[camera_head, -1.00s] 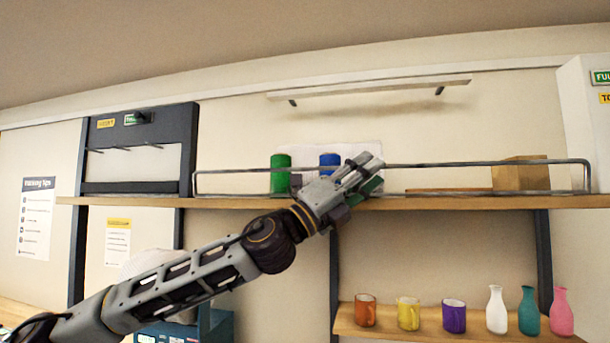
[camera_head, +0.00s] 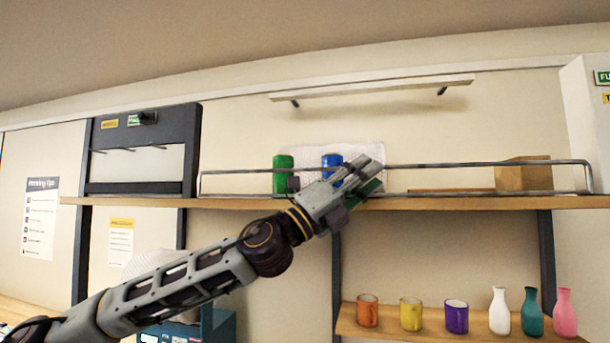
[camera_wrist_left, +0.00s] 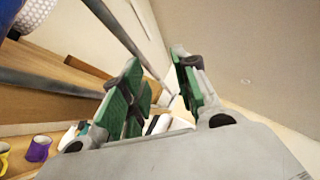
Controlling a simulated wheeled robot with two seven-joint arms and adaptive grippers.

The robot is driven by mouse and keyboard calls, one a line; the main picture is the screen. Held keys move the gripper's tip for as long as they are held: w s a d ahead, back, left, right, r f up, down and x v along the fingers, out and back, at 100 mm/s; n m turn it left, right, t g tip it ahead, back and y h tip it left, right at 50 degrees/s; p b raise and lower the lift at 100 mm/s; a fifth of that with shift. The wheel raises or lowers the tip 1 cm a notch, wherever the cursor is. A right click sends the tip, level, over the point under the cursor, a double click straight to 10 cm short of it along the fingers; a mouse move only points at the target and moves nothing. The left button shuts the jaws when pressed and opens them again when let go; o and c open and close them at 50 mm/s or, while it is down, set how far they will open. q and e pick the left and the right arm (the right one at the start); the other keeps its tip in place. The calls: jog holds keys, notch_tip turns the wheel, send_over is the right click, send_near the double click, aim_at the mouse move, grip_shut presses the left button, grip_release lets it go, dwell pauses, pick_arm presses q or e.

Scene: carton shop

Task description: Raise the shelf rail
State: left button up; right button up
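The shelf rail (camera_head: 480,164) is a thin grey bar along the front of the upper shelf (camera_head: 440,203), bent down at both ends, with a lower bar near the board. My left gripper (camera_head: 370,177) is at the rail near its middle, in front of the shelf edge, and hides a short stretch of it. In the left wrist view its green-padded fingers (camera_wrist_left: 158,75) are apart with nothing held between them. The rail's upper bar (camera_wrist_left: 118,28) runs towards the gap there; I cannot tell whether it touches a finger. My right gripper is not in view.
A green can (camera_head: 283,172) and a blue can (camera_head: 331,163) stand behind the rail, left of my gripper. A cardboard box (camera_head: 524,173) stands at the shelf's right. A lower shelf (camera_head: 385,328) holds mugs and bottles. A white ledge (camera_head: 375,88) hangs above.

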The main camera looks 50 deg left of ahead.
pick_arm(q)
jog(key=s+a, duration=0.5)
jog(key=s, duration=0.5)
jog(key=shift+s+a, duration=0.15)
jog(key=shift+s, duration=0.15)
dwell(1.5)
dwell(0.7)
